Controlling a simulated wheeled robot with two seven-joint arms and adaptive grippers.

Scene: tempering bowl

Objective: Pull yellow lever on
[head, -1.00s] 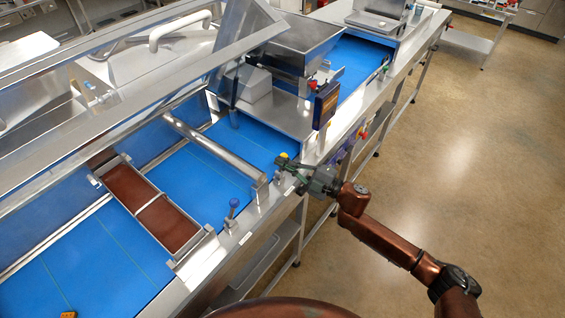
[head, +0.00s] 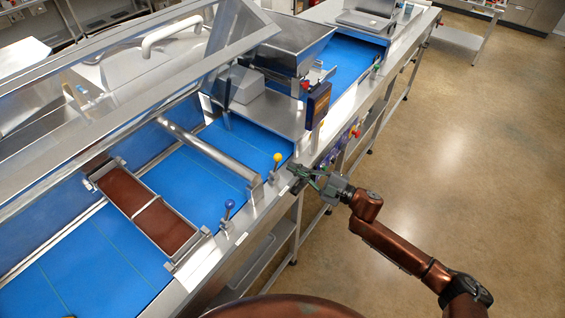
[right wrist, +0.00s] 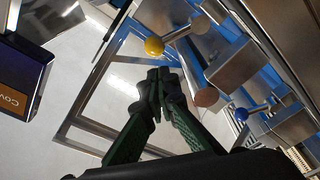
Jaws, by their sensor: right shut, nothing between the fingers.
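The yellow lever (head: 277,157) has a yellow ball on a short metal rod and stands at the near edge of the blue belt. It leans slightly in the head view. It also shows in the right wrist view (right wrist: 154,46), its ball just beyond my fingertips. My right gripper (head: 293,172) is shut and empty, to the right of the lever and apart from it. Its closed fingers also show in the right wrist view (right wrist: 158,76).
A blue-ball lever (head: 229,204) stands farther left along the edge. A dark display (head: 317,104) stands just beyond the yellow lever. A frame with brown contents (head: 150,211) lies across the belt (head: 190,172). The floor (head: 465,150) on the right is clear.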

